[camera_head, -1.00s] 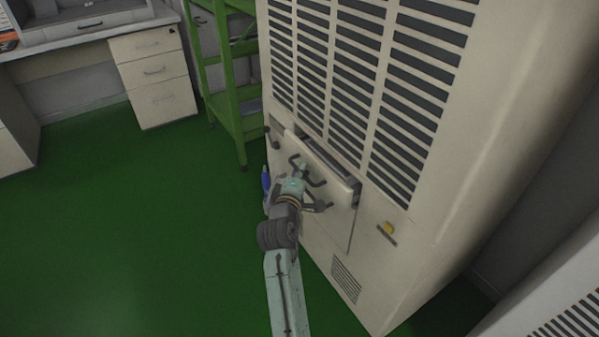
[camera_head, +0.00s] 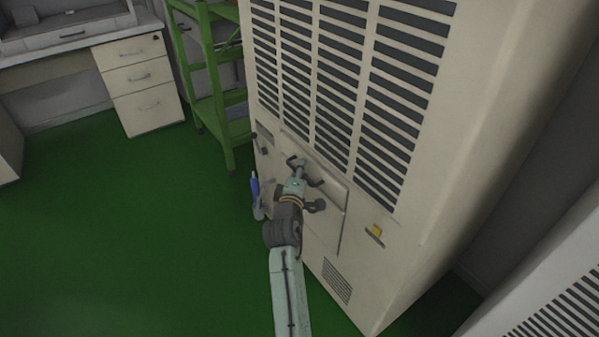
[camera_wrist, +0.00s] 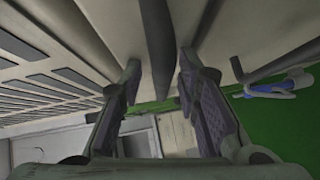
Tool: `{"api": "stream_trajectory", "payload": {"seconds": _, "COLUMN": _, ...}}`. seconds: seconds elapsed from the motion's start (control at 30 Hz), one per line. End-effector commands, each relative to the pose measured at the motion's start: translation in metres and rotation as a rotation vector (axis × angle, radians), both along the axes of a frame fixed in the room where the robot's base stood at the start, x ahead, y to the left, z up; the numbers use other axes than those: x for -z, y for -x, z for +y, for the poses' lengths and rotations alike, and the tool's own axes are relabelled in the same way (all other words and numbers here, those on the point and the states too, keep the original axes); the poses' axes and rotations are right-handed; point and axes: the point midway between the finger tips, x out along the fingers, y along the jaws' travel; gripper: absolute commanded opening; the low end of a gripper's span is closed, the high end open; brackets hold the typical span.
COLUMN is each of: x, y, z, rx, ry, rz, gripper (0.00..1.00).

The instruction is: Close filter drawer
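The filter drawer (camera_head: 330,190) is a beige panel on the lower front of the tall beige cabinet. Its front looks flush, or nearly flush, with the cabinet face, and no open gap shows above it. A dark handle (camera_head: 316,182) is on it, partly hidden by my gripper (camera_head: 299,163), which is at the drawer front. In the wrist view, my gripper (camera_wrist: 158,68) has its two fingers apart. A dark bar, seemingly the handle (camera_wrist: 156,40), shows between the fingers. Whether the fingers touch it is not clear.
The vented cabinet (camera_head: 440,150) fills the right side. A yellow knob (camera_head: 376,230) is right of the drawer. A blue object (camera_head: 254,186) is at the cabinet's left edge. A green shelf rack (camera_head: 222,100) and a desk with drawers (camera_head: 143,85) stand behind. Green floor at left is clear.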

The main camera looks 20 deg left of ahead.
Motion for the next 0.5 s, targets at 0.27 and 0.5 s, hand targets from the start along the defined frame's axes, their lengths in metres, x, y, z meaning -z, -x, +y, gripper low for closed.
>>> {"api": "stream_trajectory", "payload": {"seconds": 0.27, "x": 0.001, "y": 0.008, "z": -0.002, "rx": 0.001, "ry": 0.001, "rz": 0.002, "gripper": 0.3}}
{"api": "stream_trajectory", "payload": {"seconds": 0.5, "x": -0.006, "y": 0.054, "z": -0.007, "rx": -0.002, "ry": 0.002, "rz": 0.003, "gripper": 0.3}}
